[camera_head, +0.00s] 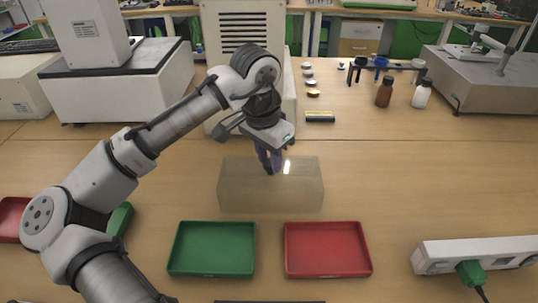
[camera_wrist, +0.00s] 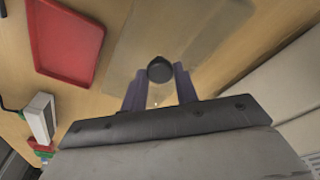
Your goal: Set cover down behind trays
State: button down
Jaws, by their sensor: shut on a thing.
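The cover (camera_head: 240,190) is a see-through, yellowish box behind the trays in the head view. In the wrist view it shows as a faint pale rectangle (camera_wrist: 205,30) with a dark round knob (camera_wrist: 160,69). My gripper (camera_head: 271,165) is above the cover's top, its purple fingers shut on the knob; the fingers also flank the knob in the wrist view (camera_wrist: 157,78). I cannot tell whether the cover's bottom touches the table. The green tray (camera_head: 212,249) and red tray (camera_head: 328,249) are empty, side by side in front of the cover.
A white power strip (camera_head: 478,254) lies at right. A beige device (camera_head: 245,30) stands behind my gripper, with a small black-and-yellow item (camera_head: 319,117) and bottles (camera_head: 384,93) to its right. The table (camera_head: 400,180) is clear right of the cover.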

aim_at(262, 178)
jog(key=shift+f, duration=0.6)
jog(key=c, duration=1)
grip_release()
notch_tip(262, 178, up, 14)
jog(key=s+a, duration=0.1)
jog(key=shift+s+a+f+p, duration=0.15)
jog(key=shift+s+a+p, duration=0.1)
jog(key=shift+p, duration=0.15)
